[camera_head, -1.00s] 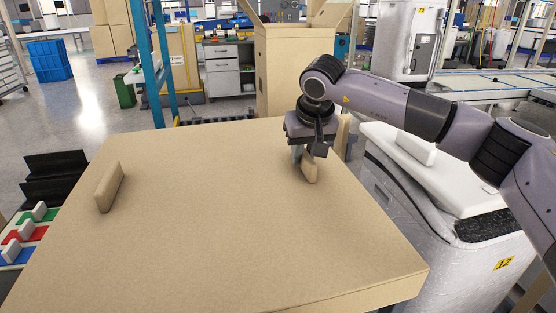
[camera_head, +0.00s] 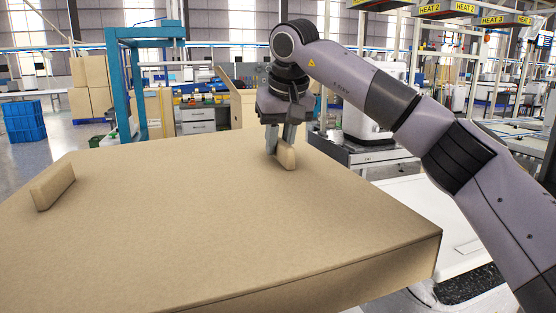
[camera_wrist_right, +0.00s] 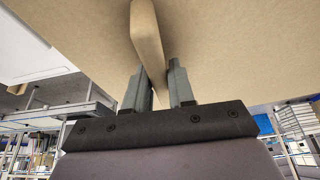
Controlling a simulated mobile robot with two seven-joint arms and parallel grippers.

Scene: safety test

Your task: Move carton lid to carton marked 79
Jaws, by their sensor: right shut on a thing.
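The carton lid (camera_head: 200,220) is a large flat tan slab with two raised handles; it fills the lower part of the head view. My right gripper (camera_head: 283,150) is shut on the handle (camera_head: 287,157) near the lid's far right edge. The right wrist view shows the gripper (camera_wrist_right: 160,85) with one finger on each side of the handle (camera_wrist_right: 147,35), under the tan surface (camera_wrist_right: 225,40). The other handle (camera_head: 53,186) at the lid's left has no gripper on it. My left gripper is not in view. I see no carton marked 79.
A white-topped unit (camera_head: 405,195) stands right of the lid, partly hidden by it and my right arm. Behind are a blue frame (camera_head: 115,75), stacked cartons (camera_head: 90,90), a blue crate (camera_head: 24,120) and a cabinet (camera_head: 197,120). Open floor shows at the far left.

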